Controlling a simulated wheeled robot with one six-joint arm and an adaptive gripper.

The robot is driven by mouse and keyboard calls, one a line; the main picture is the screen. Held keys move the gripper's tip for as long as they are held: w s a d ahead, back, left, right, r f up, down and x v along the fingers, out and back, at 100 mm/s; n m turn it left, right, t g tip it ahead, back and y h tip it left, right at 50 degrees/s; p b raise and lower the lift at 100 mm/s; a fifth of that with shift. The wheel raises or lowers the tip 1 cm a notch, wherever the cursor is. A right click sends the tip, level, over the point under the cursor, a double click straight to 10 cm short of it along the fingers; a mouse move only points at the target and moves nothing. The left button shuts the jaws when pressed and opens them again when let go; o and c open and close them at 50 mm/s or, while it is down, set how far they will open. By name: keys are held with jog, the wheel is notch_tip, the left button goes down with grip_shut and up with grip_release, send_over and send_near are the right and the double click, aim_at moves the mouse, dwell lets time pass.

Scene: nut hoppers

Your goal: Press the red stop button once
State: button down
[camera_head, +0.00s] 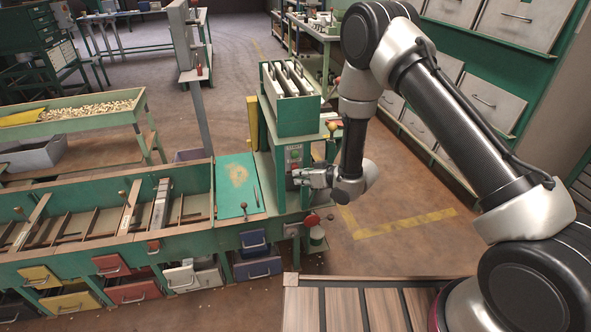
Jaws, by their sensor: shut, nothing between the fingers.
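A red round button (311,220) sits low on the front right corner of the green machine. A small upright panel (294,155) with a green label is on the machine's post above it; its details are too small to tell. My gripper (299,178) is shut and empty, pointing left at the lower part of this panel. It is above the red round button and apart from it. I cannot tell whether the fingertips touch the panel, and they hide part of its lower end.
A green hopper bench (130,248) with divided bins runs left from the machine. A green box of upright plates (291,98) stands on top of the post. Coloured drawers (112,264) line the bench's lower front. Open floor (400,205) lies to the right.

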jog(key=shift+w+a, duration=0.1)
jog(key=shift+w, duration=0.4)
dwell(0.7)
dwell(0.3)
jog(key=shift+s+d, duration=0.25)
jog(key=shift+s, duration=0.65)
jog(key=shift+s+d, duration=0.25)
jog(key=shift+s, duration=0.55)
jog(key=shift+s+d, duration=0.2)
jog(key=shift+s, duration=0.65)
jog(key=shift+s+d, duration=0.25)
jog(key=shift+s, duration=0.55)
